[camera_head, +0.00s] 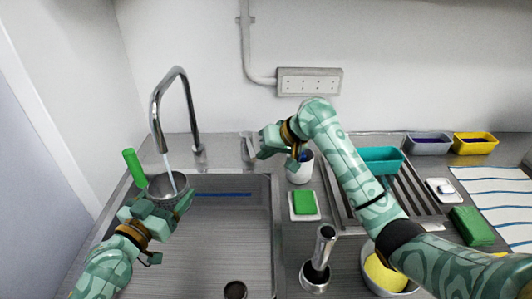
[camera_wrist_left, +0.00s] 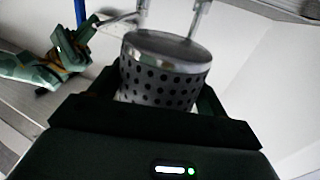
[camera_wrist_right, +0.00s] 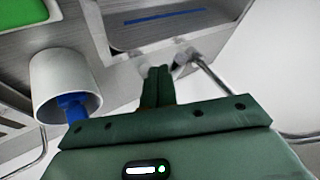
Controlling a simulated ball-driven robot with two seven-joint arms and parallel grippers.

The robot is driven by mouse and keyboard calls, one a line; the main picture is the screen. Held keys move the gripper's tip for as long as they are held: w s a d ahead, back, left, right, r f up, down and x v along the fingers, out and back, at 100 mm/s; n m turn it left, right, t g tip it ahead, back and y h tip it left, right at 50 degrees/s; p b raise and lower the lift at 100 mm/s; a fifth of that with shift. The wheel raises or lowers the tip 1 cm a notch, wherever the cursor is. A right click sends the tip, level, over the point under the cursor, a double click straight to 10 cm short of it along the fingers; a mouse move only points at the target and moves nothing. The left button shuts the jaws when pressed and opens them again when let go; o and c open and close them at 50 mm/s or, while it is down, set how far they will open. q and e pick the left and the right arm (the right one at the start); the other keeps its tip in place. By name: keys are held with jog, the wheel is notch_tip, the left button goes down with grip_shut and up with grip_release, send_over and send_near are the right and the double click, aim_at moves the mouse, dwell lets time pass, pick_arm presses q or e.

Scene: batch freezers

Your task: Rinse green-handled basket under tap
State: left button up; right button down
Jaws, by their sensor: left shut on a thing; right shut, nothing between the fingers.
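The perforated metal basket with a green handle (camera_head: 133,168) is held over the sink's back left corner. Its dotted wall fills the middle of the left wrist view (camera_wrist_left: 165,85). My left gripper (camera_head: 152,207) is shut on the basket's body. The chrome tap (camera_head: 155,108) arches above, and a stream of water (camera_head: 169,162) runs from its spout into the basket. My right gripper (camera_head: 255,148) is shut and empty behind the sink's back right corner. A pale, blurred piece lies by its fingertips, and whether they touch it is unclear.
The sink (camera_head: 225,235) is otherwise open, with a dark drain. Right of it stand a white cup (camera_head: 300,168) with a blue item, a green sponge (camera_head: 304,203), a metal tool (camera_head: 321,255) and a bowl with a yellow thing. A teal tub (camera_head: 381,160) sits on the drainer.

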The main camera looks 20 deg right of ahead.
jog(key=shift+w+a+m+h, duration=0.15)
jog(key=shift+a+m+h, duration=0.25)
jog(key=shift+a, duration=1.15)
pick_arm(q)
jog(key=shift+d, duration=0.1)
pick_arm(e)
jog(key=shift+d, duration=0.1)
jog(key=s+d, duration=0.2)
jog(key=d, duration=0.2)
send_near(253, 156)
jog(key=d, duration=0.1)
jog(key=s+d, duration=0.2)
jog(key=shift+s+d+f, duration=0.25)
jog(key=shift+d+f, duration=0.1)
